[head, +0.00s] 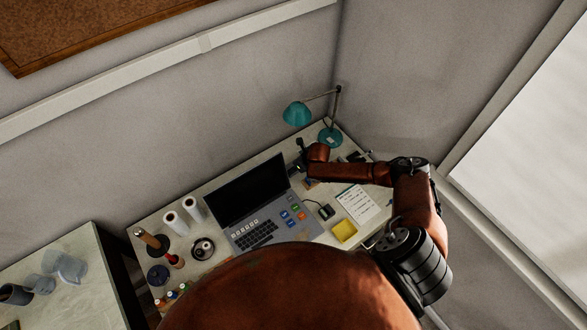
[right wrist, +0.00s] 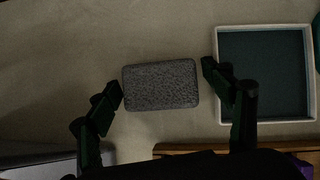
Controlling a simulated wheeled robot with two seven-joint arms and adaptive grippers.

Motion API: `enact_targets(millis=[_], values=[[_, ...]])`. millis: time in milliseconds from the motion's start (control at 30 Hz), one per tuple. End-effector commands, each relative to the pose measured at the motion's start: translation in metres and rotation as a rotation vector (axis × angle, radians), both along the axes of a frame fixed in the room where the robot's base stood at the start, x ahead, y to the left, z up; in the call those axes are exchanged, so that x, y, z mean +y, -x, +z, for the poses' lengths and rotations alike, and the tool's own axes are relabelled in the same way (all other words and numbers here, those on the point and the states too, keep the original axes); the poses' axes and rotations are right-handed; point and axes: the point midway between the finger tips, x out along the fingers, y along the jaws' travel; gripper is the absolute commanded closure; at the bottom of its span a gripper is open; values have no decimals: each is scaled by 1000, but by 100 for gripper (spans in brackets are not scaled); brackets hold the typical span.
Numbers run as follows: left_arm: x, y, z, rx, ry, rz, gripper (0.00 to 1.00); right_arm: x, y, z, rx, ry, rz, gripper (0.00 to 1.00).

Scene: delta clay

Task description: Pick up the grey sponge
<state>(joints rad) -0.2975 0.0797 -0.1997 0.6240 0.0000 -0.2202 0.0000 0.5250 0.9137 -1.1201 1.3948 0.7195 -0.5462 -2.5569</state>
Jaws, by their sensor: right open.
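The grey sponge (right wrist: 160,85) lies flat on the pale desk top in the right wrist view. It is a dark grey rounded rectangle with a speckled surface. My right gripper (right wrist: 162,80) is open, with one finger at each short side of the sponge. The left finger is very near the sponge's left edge, and a small gap shows at the right. In the head view my right gripper (head: 300,164) is at the back of the desk, near the laptop screen. The sponge cannot be made out there. My left gripper is not in view.
A teal tray (right wrist: 265,75) with a pale rim lies close to the right finger. A laptop (head: 248,190) and a teal lamp (head: 329,137) flank my right gripper in the head view. A yellow pad (head: 344,231) and a paper sheet (head: 357,204) lie nearer the front.

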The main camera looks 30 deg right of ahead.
Motion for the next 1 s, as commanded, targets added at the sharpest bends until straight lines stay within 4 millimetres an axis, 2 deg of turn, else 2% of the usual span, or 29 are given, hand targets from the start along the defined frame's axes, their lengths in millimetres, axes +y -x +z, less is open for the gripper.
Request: enact_targets(millis=[167,633,1000], values=[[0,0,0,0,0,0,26,1,-1,1,-1,0,1,27],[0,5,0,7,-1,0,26,1,0,1,0,0,1,60],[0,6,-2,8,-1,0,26,1,0,3,-1,-1,1,60]])
